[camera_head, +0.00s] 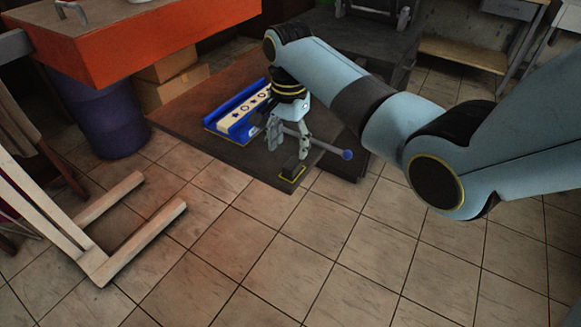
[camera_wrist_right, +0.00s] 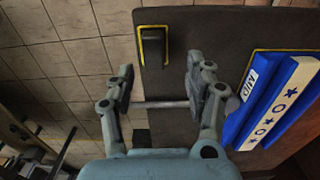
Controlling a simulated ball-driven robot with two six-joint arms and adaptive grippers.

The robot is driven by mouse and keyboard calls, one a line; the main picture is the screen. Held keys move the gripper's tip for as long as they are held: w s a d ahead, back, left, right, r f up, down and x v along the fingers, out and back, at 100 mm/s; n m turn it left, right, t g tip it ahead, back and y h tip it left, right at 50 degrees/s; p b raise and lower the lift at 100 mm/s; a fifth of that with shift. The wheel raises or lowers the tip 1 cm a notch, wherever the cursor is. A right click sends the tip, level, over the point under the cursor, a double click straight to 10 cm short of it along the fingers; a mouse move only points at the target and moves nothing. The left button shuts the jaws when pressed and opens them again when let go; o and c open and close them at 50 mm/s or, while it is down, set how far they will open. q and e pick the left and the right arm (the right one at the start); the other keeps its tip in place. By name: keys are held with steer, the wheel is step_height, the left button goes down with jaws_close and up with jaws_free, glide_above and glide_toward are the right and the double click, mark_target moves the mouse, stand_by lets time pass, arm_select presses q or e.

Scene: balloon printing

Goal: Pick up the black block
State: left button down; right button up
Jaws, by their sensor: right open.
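The black block (camera_head: 291,168) sits inside a yellow outline near the front corner of the dark tabletop. In the right wrist view the black block (camera_wrist_right: 153,48) stands within its yellow frame, just beyond my fingertips. My right gripper (camera_head: 285,143) points down above and slightly behind the block in the head view. In the wrist view my right gripper (camera_wrist_right: 160,82) is open, its two fingers wide apart, with nothing between the tips. The block is apart from the fingers. My left gripper is not in view.
A blue holder (camera_head: 238,118) with a white strip bearing blue shapes lies left of my right gripper. A thin rod with a blue ball end (camera_head: 347,154) is close beside the gripper. A blue drum (camera_head: 105,120) and an orange-sided table (camera_head: 130,50) stand left.

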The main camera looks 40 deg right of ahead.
mark_target(293, 163)
steer(key=f, duration=0.6)
steer(key=shift+s+d, duration=0.15)
steer(key=shift+s, duration=0.25)
steer(key=shift+r, duration=0.1)
steer(key=shift+c, duration=0.4)
jaws_close()
steer(key=shift+r, duration=0.1)
